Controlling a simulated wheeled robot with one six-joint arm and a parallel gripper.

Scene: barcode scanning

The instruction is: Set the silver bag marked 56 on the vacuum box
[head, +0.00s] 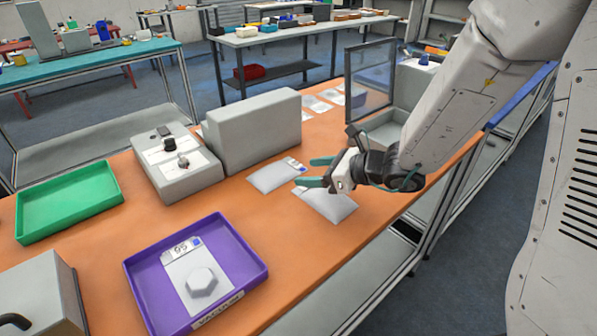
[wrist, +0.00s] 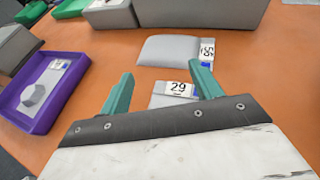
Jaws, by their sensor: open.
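The purple vacuum box (head: 253,283) is a shallow tray with a front label that seems to read VACUUM. A silver bag (head: 184,275) with a hexagonal bulge lies flat in it; its label looks like 56 upside down. The box also shows in the wrist view (wrist: 17,105). A flat silver bag (head: 268,178) lies on the orange table; its sideways label looks like 55 or 56 in the wrist view (wrist: 170,50). Nearer my gripper lies a silver bag marked 29 (wrist: 163,101). My gripper (head: 313,172) is open and empty above the bags, its fingers either side of the 29 label.
A green tray (head: 70,203) is at the left. A grey device (head: 178,170) and a grey block (head: 252,131) stand behind the bags. A machine with a raised clear lid (head: 369,82) is at the back right. Bare table lies between the vacuum box and the bags.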

